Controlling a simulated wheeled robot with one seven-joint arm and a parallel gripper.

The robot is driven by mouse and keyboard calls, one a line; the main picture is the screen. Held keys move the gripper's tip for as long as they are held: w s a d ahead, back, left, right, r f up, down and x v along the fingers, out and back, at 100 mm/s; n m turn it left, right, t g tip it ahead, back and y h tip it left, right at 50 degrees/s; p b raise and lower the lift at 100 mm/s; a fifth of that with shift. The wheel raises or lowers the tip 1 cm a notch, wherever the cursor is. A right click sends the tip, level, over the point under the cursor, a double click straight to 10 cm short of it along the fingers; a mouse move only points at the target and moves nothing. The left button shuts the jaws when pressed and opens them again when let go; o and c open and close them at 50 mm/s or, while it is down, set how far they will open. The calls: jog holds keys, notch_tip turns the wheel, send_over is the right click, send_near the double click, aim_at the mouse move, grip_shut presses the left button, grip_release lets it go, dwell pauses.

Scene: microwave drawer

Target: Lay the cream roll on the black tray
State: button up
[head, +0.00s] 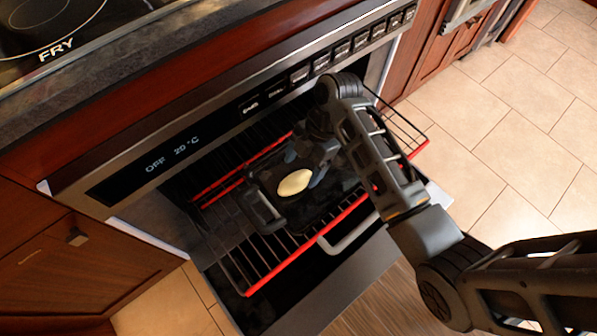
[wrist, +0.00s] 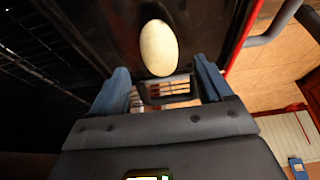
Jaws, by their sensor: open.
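The cream roll (head: 295,182) is a small pale oval on the black tray (head: 318,205), which sits on the wire rack of the pulled-out drawer. My gripper (head: 290,186) is low over the tray, with its dark fingers spread on either side of the roll in the head view. In the wrist view the roll (wrist: 158,47) lies on the dark tray surface (wrist: 103,28), just beyond the open fingertips (wrist: 160,72). The fingers do not appear to touch it. A looped tray handle (wrist: 170,97) shows between the fingers. My arm hides part of the tray.
The wire rack has red edge bars (head: 262,284), and the drawer has a pale handle (head: 350,238). The oven control panel (head: 240,120) runs just above and behind the tray. A cooktop (head: 60,25) is at upper left. Tiled floor (head: 500,130) is clear at right.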

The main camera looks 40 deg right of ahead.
jog(key=v, duration=0.7)
jog(key=shift+r+p, duration=0.15)
jog(key=shift+p, duration=0.25)
jog(key=s+a+f+m+t, duration=0.1)
jog(key=s+a+f+m, duration=0.1)
jog(key=s+a+f+m+t+h, duration=0.1)
jog(key=s+a+f+m, duration=0.1)
jog(key=s+f, duration=0.1)
jog(key=shift+s+a+f+m+t, duration=0.15)
jog(key=shift+s+m+t, duration=0.05)
jog(key=shift+m+t, duration=0.2)
jog(key=s+m, duration=0.1)
jog(key=s+t, duration=0.1)
jog(key=s+a+m+h, duration=0.1)
jog(key=shift+s+a+f+m+t, duration=0.1)
jog(key=shift+s+f+m+t, duration=0.2)
jog(key=shift+t, duration=0.1)
jog(key=s+r+m+t+h, duration=0.1)
jog(key=s+r+m+t, duration=0.4)
jog(key=s+r, duration=0.4)
jog(key=s+r+m+t+h, duration=0.1)
jog(key=s+r+m+t, duration=0.4)
jog(key=s+r, duration=0.4)
notch_tip(320, 180, up, 6)
jog(key=shift+d+r+m, duration=0.2)
jog(key=shift+d+m, duration=0.1)
